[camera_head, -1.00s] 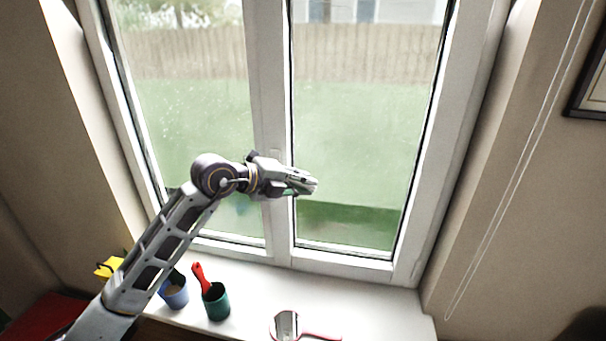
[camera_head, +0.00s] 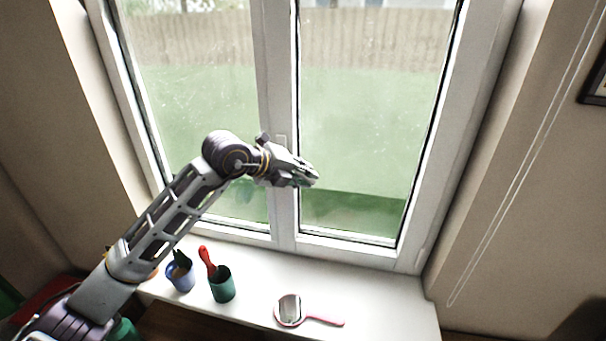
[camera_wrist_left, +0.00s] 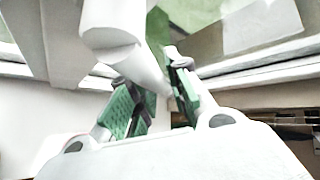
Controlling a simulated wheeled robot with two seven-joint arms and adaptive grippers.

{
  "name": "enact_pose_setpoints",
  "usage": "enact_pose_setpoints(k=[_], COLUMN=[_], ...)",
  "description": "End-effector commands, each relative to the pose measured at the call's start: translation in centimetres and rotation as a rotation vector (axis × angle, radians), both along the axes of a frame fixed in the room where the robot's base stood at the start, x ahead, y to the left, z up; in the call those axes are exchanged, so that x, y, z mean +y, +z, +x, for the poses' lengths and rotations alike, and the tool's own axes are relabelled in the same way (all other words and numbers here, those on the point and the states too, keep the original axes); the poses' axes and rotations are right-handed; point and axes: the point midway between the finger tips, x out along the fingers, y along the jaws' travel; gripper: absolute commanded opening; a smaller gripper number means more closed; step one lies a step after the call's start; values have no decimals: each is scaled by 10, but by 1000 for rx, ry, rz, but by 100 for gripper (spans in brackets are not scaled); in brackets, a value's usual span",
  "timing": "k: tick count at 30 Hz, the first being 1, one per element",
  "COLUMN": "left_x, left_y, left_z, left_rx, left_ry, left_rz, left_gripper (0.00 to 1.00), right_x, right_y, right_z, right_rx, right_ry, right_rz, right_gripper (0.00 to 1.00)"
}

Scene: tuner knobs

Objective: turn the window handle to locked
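The white double window (camera_head: 277,60) fills the middle of the head view. A small pale part of the window handle (camera_head: 282,140) shows on the centre post; my left gripper hides the rest. My left gripper (camera_head: 314,177) is in front of the post, its fingertips pointing right over the right pane. In the left wrist view its green-padded fingers (camera_wrist_left: 156,98) are apart. A white rounded bar (camera_wrist_left: 112,28), which looks like the handle, comes in from above and reaches down between them. I cannot tell whether the pads touch it. My right gripper is not in view.
On the white sill (camera_head: 375,309) stand a blue cup (camera_head: 181,278) and a green cup (camera_head: 222,287) with a red-handled tool (camera_head: 206,259). A pink-handled mirror (camera_head: 290,309) lies to their right. A blind cord (camera_head: 505,205) hangs at the right.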

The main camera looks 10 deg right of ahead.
Motion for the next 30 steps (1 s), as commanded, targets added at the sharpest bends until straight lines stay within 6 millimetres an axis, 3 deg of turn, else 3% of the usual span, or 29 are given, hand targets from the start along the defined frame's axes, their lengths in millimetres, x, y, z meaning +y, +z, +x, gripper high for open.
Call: enact_pose_setpoints(k=[3,17,30], left_x=[0,3,38], left_y=[0,3,29], left_z=[0,-1,-23], left_rx=[0,-1,-2], left_ry=[0,0,1], left_rz=[0,-2,-1], left_gripper=[36,36,36], right_x=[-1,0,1], right_y=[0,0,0], right_z=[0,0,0], right_rx=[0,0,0], right_ry=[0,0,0], right_rz=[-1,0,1], right_gripper=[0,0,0])
